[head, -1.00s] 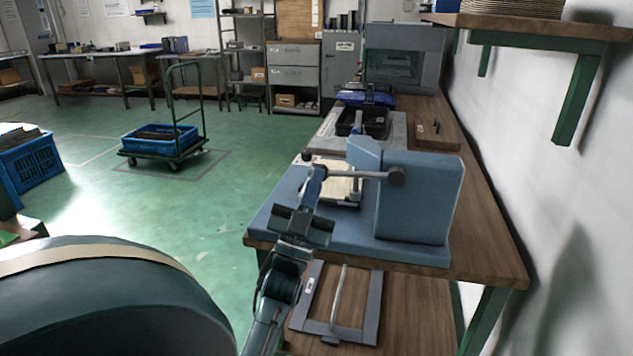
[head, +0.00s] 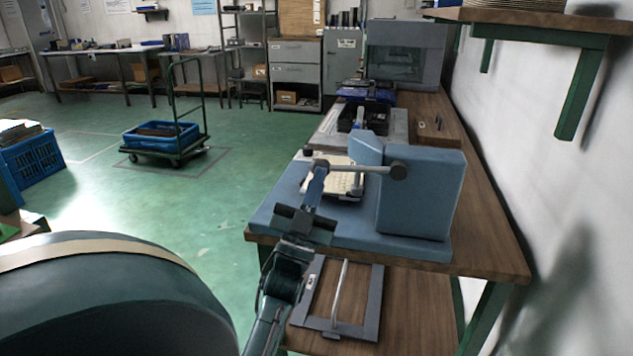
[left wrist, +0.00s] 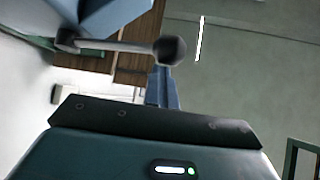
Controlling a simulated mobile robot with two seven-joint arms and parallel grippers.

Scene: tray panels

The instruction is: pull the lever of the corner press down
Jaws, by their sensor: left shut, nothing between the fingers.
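The corner press (head: 420,195) is a blue block on a blue base at the near end of the bench. Its grey lever (head: 355,166) reaches left from a round pivot, roughly level. In the left wrist view the lever (left wrist: 115,46) ends in a dark ball knob (left wrist: 171,49). A pale panel (head: 348,187) lies on the press base, partly hidden behind the lever and gripper. My left gripper (head: 317,180) is shut and empty, with its fingertips close by the lever's knob end. In the left wrist view the fingers (left wrist: 162,84) show just beneath the knob; contact cannot be told.
A grey frame with a handle (head: 342,300) lies on the lower shelf. A black tray (head: 362,118) and other equipment stand farther along the bench (head: 490,235). A wall shelf (head: 530,18) overhangs at right. A cart with a blue crate (head: 160,135) stands on open green floor.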

